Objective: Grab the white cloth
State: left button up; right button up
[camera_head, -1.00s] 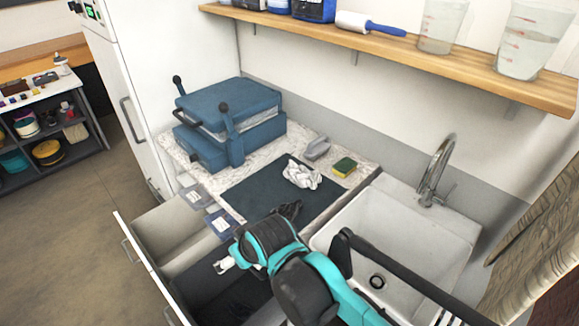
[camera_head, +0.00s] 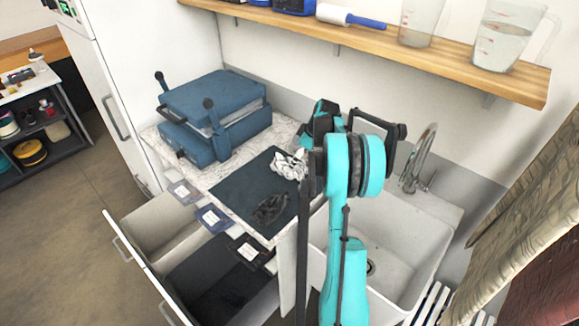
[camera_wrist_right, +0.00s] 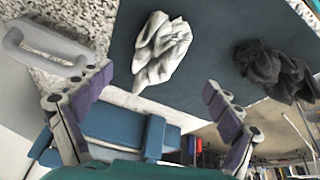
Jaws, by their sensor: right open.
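The white cloth (camera_head: 288,164) lies crumpled on the dark mat (camera_head: 238,190) on the counter, partly covered by my right arm in the head view. It shows whole in the right wrist view (camera_wrist_right: 162,50). My right gripper (camera_wrist_right: 158,84) is open, its two purple-padded fingers apart and empty. In that view the cloth lies beyond the fingertips, between their directions and not touching them. In the head view my right arm hides most of the gripper. A dark crumpled cloth (camera_head: 270,208) lies on the mat's front part. My left gripper is not in view.
A blue press (camera_head: 213,115) stands at the counter's back left. A sink (camera_head: 395,235) with a tap (camera_head: 420,160) is at right. An open drawer (camera_head: 140,265) with labelled compartments is in front. A shelf (camera_head: 400,40) runs above. A grey handled object (camera_wrist_right: 45,45) shows in the wrist view.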

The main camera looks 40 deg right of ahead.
aim_at(280, 163)
jog(key=shift+d+f, duration=0.4)
jog(key=b+x, duration=0.1)
jog(key=x, duration=0.2)
jog(key=b+x, duration=0.1)
jog(key=x, duration=0.3)
jog(key=shift+s+a+f, duration=0.1)
jog(key=shift+s+a, duration=0.1)
jog(key=shift+w+f, duration=0.15)
jog(key=shift+f, duration=0.1)
jog(key=shift+r, duration=0.1)
jog(key=c, duration=0.9)
